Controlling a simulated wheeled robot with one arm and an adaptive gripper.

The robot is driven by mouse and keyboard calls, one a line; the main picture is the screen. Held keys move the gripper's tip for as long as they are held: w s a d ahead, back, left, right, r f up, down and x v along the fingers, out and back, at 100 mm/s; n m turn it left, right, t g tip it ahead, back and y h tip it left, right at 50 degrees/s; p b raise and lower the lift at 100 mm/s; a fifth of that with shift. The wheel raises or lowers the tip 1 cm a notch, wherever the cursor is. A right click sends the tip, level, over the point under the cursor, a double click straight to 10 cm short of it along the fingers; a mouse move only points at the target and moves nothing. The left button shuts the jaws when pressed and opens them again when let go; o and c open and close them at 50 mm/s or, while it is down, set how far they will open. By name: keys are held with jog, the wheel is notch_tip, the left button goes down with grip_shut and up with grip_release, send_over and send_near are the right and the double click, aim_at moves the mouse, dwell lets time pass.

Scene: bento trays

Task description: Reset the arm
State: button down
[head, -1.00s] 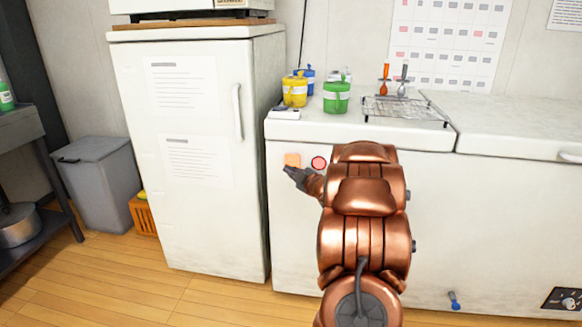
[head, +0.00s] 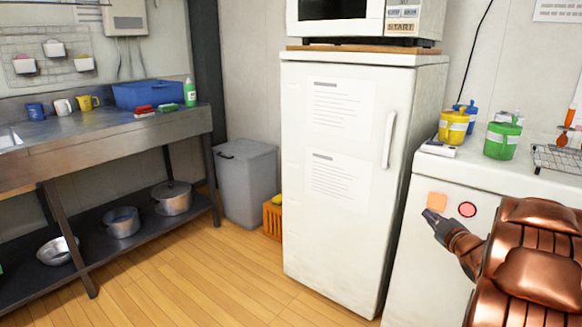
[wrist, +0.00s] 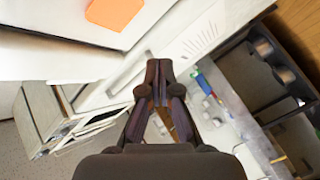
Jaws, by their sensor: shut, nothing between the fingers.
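My gripper (head: 431,217) is at the lower right of the head view, at the end of my copper arm. The orange square also shows at the top of the wrist view (wrist: 115,12).
A white fridge (head: 345,180) stands mid-view with a microwave (head: 365,20) on top. A grey bin (head: 245,185) and orange crate (head: 272,220) stand left of it. A steel counter (head: 100,140) is at the left. Yellow (head: 453,127) and green (head: 501,140) pots sit on the freezer. The wooden floor (head: 190,275) is clear.

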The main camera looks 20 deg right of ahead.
jog(key=s+a+r+m+g+h+p, duration=0.35)
jog(key=a+r+m+g+p, duration=0.35)
jog(key=a+r+p, duration=0.65)
jog(key=s+a+r+g+y+p, duration=0.2)
jog(key=s+a+r+g+p, duration=0.2)
jog(key=s+a, duration=0.5)
jog(key=s+a+r+g+y+p, duration=0.2)
jog(key=s+a+r+g+p, duration=0.2)
jog(key=s+a+p, duration=0.3)
jog(key=s+a+r+g+y+p, duration=0.2)
jog(key=s+a+p, duration=0.4)
jog(key=s+a, duration=0.6)
jog(key=s+r+g, duration=0.1)
jog(key=s+r, duration=0.1)
jog(key=s, duration=0.3)
jog(key=shift+a+r+m+g+p, duration=0.15)
jog(key=shift+a+m+g+p, duration=0.15)
jog(key=shift+m+g+p, duration=0.1)
jog(key=shift+d+y, duration=0.1)
jog(key=shift+y, duration=0.15)
